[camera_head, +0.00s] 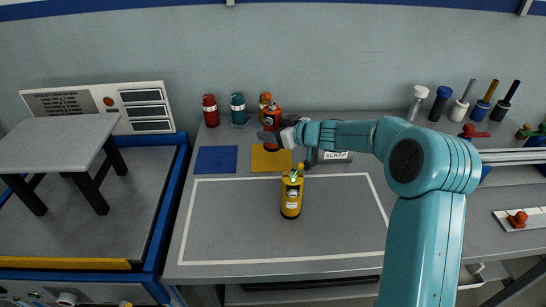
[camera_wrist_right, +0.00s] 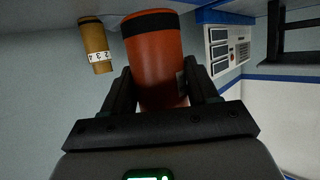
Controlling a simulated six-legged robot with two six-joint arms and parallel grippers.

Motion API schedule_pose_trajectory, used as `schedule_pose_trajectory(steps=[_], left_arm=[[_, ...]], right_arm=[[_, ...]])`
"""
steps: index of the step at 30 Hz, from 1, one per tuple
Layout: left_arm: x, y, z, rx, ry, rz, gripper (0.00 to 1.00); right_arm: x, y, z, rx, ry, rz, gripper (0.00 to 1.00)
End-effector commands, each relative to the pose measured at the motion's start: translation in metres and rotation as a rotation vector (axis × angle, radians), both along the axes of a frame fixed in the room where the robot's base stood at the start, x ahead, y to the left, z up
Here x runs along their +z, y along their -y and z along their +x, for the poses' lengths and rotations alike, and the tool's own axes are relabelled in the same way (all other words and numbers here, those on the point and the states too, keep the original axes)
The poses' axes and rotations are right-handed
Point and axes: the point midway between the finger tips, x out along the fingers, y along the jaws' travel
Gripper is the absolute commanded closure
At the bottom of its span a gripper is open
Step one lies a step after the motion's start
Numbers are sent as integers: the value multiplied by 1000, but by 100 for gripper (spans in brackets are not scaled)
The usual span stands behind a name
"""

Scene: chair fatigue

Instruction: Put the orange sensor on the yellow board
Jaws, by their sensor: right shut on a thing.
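The orange sensor (camera_head: 273,118) is a red-orange cylinder with a dark band, held over or at the back edge of the yellow board (camera_head: 263,164). I cannot tell whether its base touches the board. My right gripper (camera_head: 271,137) reaches in from the right and is shut on it. In the right wrist view the orange sensor (camera_wrist_right: 158,58) sits between both fingers of the right gripper (camera_wrist_right: 163,88). The board is partly covered by the gripper. My left gripper is not in view.
A yellow bottle (camera_head: 291,196) stands in the white-outlined area in front. A blue board (camera_head: 216,160) lies left. Red (camera_head: 210,110) and teal (camera_head: 238,109) canisters and an amber one (camera_head: 265,99) stand behind. A scrap bin (camera_head: 336,157) is right of the gripper.

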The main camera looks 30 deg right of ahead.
Motion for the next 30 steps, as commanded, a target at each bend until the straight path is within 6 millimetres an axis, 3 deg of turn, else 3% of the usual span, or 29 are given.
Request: schedule_pose_trajectory(steps=[12,25,26,27,28,30], left_arm=[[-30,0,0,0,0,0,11],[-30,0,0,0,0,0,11],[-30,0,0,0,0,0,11],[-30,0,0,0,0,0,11],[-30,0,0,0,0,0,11],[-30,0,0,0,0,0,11]], right_arm=[[-56,0,1,1,2,1,76],[-60,0,1,0,1,0,76],[-60,0,1,0,1,-1,35],[-60,0,1,0,1,-1,22],[-60,0,1,0,1,-1,16],[-60,0,1,0,1,0,16]])
